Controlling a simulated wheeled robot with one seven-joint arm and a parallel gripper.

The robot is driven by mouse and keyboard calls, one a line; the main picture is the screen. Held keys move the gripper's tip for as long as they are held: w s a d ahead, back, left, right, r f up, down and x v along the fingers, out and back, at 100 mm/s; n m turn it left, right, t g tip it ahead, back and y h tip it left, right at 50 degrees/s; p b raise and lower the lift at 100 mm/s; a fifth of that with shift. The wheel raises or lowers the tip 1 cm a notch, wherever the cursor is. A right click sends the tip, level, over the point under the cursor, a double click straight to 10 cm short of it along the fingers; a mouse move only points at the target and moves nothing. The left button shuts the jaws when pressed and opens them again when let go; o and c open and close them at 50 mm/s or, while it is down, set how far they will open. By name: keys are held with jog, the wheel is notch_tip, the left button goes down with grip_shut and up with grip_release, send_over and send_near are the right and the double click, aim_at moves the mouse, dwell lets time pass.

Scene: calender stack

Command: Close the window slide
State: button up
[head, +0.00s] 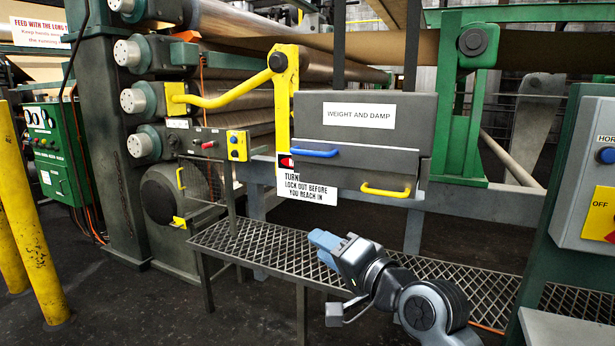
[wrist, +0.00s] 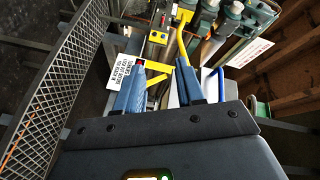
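A grey box labelled WEIGHT AND DAMP (head: 359,112) hangs on the machine frame in the middle of the head view. A blue handle (head: 314,153) is on its front, and a yellow handle (head: 386,190) is on its lower edge. I cannot tell for sure which panel is the window slide. My gripper (head: 325,240) is below and left of the box, apart from both handles. In the wrist view, its two blue fingers (wrist: 160,88) stand apart with nothing held between them. A blue bar (wrist: 221,84), probably the blue handle, shows beyond the right finger.
A mesh walkway (head: 262,240) runs beneath the gripper. A yellow bent lever (head: 230,98) and a lockout sign (head: 308,190) are left of the box. A mesh guard (head: 205,180) stands further left. A green post with a control box (head: 590,200) is at right.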

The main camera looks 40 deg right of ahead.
jog(key=w+d+r+m+b, duration=0.1)
jog(key=w+d+r, duration=0.2)
jog(key=d+r, duration=0.15)
jog(key=t+y+b, duration=0.2)
send_near(313, 155)
jog(key=w, duration=0.4)
jog(key=shift+r+m, duration=0.35)
jog(key=shift+m, duration=0.05)
jog(key=w, duration=0.5)
jog(key=w+p, duration=0.1)
jog(key=w, duration=0.1)
jog(key=shift+w+d+r, duration=0.15)
jog(key=shift+w+r, duration=0.1)
jog(key=shift+w, duration=0.05)
grip_shut()
